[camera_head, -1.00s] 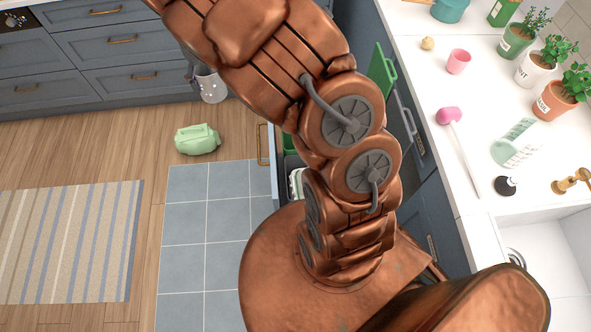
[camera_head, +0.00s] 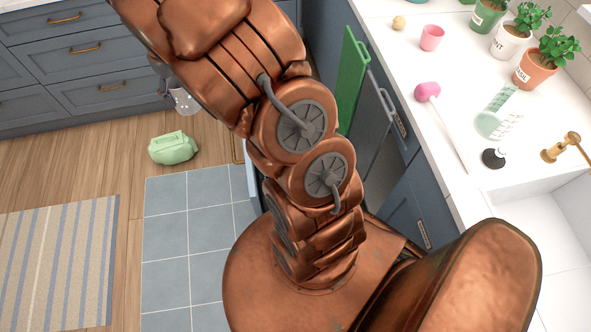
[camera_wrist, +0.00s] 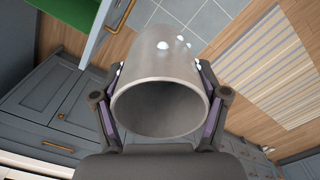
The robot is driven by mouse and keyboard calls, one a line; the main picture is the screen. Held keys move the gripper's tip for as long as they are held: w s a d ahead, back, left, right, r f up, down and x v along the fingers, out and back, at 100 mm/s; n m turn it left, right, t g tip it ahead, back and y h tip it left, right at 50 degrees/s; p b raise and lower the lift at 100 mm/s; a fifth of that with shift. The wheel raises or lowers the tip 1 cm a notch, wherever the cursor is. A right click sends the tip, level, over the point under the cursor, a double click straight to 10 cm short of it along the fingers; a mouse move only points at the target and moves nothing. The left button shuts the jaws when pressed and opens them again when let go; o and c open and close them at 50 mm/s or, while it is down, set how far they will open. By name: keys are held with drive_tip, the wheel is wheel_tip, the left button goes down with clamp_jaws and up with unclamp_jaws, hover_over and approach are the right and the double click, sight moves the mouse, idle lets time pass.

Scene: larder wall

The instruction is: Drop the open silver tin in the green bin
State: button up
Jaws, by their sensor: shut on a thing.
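The silver tin (camera_wrist: 165,65) fills the middle of the wrist view, its open mouth towards the camera and white specks on its side. My gripper (camera_wrist: 158,72) is shut on it, one finger on each side. In the head view the tin (camera_head: 186,101) shows at the left of my arm, above the floor. A green panel (camera_head: 352,75) stands upright by the right-hand cabinets; I cannot tell whether it belongs to the green bin. A green surface (camera_wrist: 68,10) also shows at the wrist view's top left, beside a pale drawer edge. The bin's inside is hidden.
A pale green bag (camera_head: 174,148) lies on the wooden floor near blue tiles (camera_head: 190,240) and a striped rug (camera_head: 55,260). The white counter (camera_head: 400,60) on the right holds potted plants, a pink cup and a plunger-like tool. Drawers (camera_head: 75,50) line the back.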

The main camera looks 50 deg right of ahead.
drive_tip(key=s+d+f+n+b, duration=0.1)
drive_tip(key=s+d+f+b, duration=0.2)
drive_tip(key=d+f+b, duration=0.95)
drive_tip(key=s+d+f+n+b, duration=0.1)
drive_tip(key=s+d+f+b, duration=0.1)
drive_tip(key=d+f+b, duration=1.1)
drive_tip(key=s+d+f+b, duration=0.3)
drive_tip(key=d+f+b, duration=0.6)
drive_tip(key=f+b, duration=0.8)
wheel_tip(320, 180, down, 20)
drive_tip(key=b, duration=0.3)
drive_tip(key=shift+a+f, duration=0.2)
drive_tip(key=shift+f, duration=0.55)
drive_tip(key=o, duration=1.3)
drive_tip(key=shift+r, duration=0.15)
